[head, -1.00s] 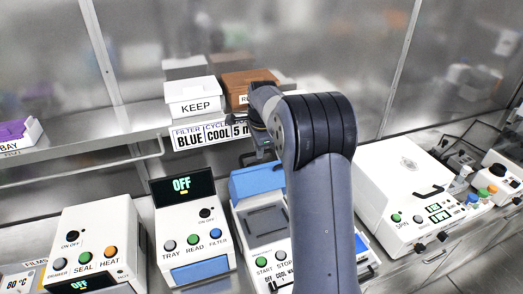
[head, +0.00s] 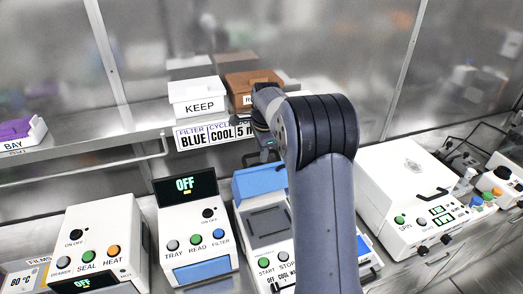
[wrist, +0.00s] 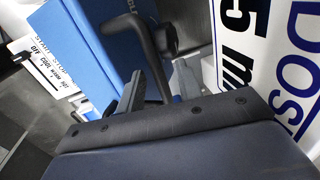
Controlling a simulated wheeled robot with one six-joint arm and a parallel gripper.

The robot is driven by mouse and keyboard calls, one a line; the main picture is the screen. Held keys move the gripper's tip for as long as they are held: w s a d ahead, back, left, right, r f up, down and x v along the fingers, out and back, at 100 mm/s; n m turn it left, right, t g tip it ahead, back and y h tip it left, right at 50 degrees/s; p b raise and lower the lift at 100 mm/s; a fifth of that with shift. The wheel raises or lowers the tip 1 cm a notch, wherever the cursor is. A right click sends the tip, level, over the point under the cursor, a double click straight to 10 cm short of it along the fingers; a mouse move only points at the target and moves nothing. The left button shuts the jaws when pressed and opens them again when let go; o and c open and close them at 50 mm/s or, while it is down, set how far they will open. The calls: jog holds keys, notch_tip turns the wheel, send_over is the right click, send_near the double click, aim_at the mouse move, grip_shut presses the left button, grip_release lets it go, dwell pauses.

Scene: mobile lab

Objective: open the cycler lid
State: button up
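The cycler (head: 248,245) is the white machine with START and STOP buttons at the lower middle of the head view, partly hidden by my arm. Its blue part (head: 258,183), seemingly the lid, stands behind a grey top with a square outline; I cannot tell how far it is raised. In the wrist view the blue surface (wrist: 82,45) lies at the upper left, with a black bar handle (wrist: 148,55) beside it. My gripper (wrist: 158,88) has its fingers apart, with the handle's lower part between them; contact is unclear. In the head view my arm mostly hides the gripper.
A shelf behind holds a white KEEP box (head: 197,97), a brown box (head: 250,84) and a sign (head: 210,135), whose large print fills the wrist view's right. A reader with an OFF display (head: 186,186) and a sealer (head: 97,240) stand left. A white spinner (head: 405,185) stands right.

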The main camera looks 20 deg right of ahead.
jog(key=shift+r, duration=0.15)
notch_tip(320, 180, up, 10)
jog(key=s+b, duration=0.1)
jog(key=s, duration=0.1)
jog(key=shift+r+b, duration=0.15)
jog(key=shift+b, duration=0.25)
jog(key=shift+c, duration=0.2)
